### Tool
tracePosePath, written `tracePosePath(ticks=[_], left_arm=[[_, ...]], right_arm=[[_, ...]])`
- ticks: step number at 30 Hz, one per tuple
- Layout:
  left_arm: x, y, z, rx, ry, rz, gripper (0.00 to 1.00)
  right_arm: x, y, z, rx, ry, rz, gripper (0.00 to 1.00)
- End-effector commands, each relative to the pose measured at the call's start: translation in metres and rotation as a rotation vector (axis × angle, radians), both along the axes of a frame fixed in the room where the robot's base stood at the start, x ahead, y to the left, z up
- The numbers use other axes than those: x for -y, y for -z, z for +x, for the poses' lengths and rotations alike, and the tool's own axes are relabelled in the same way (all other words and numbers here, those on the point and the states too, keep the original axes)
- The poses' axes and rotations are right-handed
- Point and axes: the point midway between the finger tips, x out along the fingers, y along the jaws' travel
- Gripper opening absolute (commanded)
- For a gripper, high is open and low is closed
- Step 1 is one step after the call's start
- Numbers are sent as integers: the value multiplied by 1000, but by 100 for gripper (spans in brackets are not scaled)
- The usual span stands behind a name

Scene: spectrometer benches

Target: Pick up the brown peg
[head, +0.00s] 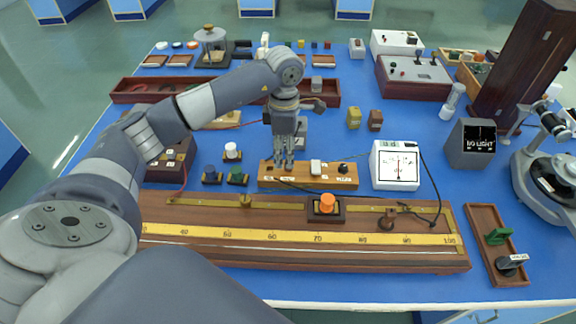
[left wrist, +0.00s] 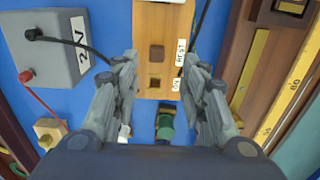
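The wooden block (head: 325,180) lies behind the long ruled board. In the left wrist view the block (left wrist: 172,20) has two square dark features with small white labels beside them. The brown square (left wrist: 157,53) looks like the top of the brown peg seated in the block. The smaller square (left wrist: 154,82) looks like an open socket. My left gripper (head: 285,164) points down over the block's left end and hides that part in the head view. In its wrist view the fingers (left wrist: 160,92) are apart, with nothing held between them. My right gripper is not in view.
The ruled board (head: 300,255) with an orange-topped slider (head: 327,201) lies in front. A white meter (head: 396,165) stands right of the block. Dark knobs (head: 238,176) stand to its left. A grey box (left wrist: 45,58) with leads shows in the left wrist view.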

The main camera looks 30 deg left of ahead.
Motion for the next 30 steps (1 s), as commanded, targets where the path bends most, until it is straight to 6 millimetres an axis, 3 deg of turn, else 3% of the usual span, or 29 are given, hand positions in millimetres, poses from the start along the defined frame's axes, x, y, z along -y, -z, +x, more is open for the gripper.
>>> tracePosePath(ticks=[7,16,17,22,30], left_arm=[[1,35,6,-4,0,1,40],[1,43,6,-1,0,0,40],[1,43,6,-1,0,0,38],[1,43,6,-1,0,1,0],[1,42,6,-1,0,1,0]], right_arm=[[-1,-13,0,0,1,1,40],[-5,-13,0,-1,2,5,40],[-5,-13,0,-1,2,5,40],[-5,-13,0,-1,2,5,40],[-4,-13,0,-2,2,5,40]])
